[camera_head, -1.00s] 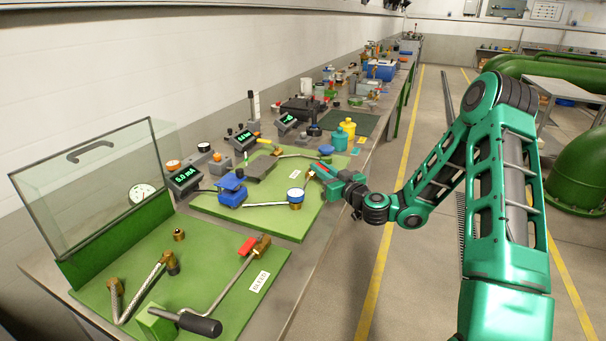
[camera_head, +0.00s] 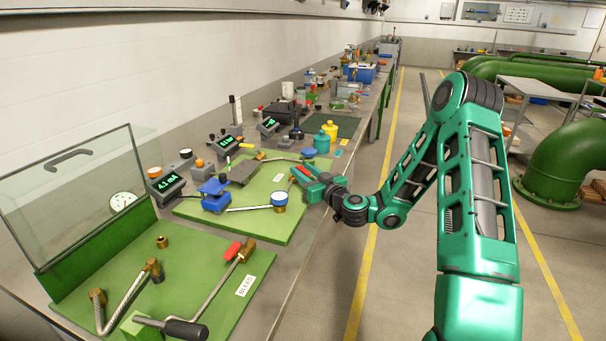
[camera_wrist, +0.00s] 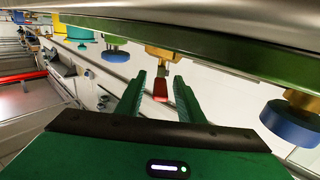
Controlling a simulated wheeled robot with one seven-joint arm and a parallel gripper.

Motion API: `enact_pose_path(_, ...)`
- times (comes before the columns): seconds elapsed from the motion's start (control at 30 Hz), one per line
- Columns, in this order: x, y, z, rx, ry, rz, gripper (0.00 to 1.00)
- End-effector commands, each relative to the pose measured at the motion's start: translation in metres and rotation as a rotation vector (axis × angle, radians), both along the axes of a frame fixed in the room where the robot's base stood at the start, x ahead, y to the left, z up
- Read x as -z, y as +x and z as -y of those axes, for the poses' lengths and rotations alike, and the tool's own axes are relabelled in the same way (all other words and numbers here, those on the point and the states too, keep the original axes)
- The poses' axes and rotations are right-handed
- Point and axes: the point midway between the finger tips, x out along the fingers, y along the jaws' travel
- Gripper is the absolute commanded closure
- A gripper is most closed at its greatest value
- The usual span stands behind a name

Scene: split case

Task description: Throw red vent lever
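The red vent lever (camera_wrist: 160,89) hangs from a brass fitting (camera_wrist: 158,53) in the wrist view. It shows between the two fingers of my gripper (camera_wrist: 159,77), with a gap on each side. The fingers are apart. In the head view my gripper (camera_head: 299,173) is at the right edge of the far green board (camera_head: 258,226), beside a small white label. There the fingers partly hide the lever, and I cannot tell whether they touch it.
Yellow (camera_head: 330,130) and teal (camera_head: 321,144) containers stand behind. A clear guard panel (camera_head: 80,195) is at the left.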

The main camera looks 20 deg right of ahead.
Motion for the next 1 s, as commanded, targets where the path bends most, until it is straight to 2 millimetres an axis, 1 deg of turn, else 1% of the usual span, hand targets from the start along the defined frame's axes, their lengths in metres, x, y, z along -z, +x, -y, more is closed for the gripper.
enact_pose_path(0.17,0.001,-0.005,0.001,0.0,0.001,-0.002,0.66)
enact_pose_path(0.27,0.002,-0.015,0.003,0.0,0.003,-0.005,0.66)
enact_pose_path(0.37,0.002,-0.031,0.007,0.002,0.004,-0.005,0.66)
enact_pose_path(0.6,0.002,-0.074,0.016,0.002,0.006,-0.006,0.66)
enact_pose_path(0.67,0.001,-0.083,0.018,0.003,0.006,-0.004,0.66)
enact_pose_path(0.8,0.002,-0.094,0.021,0.002,0.004,-0.004,0.66)
enact_pose_path(1.0,0.001,-0.103,0.022,0.001,0.002,-0.001,0.66)
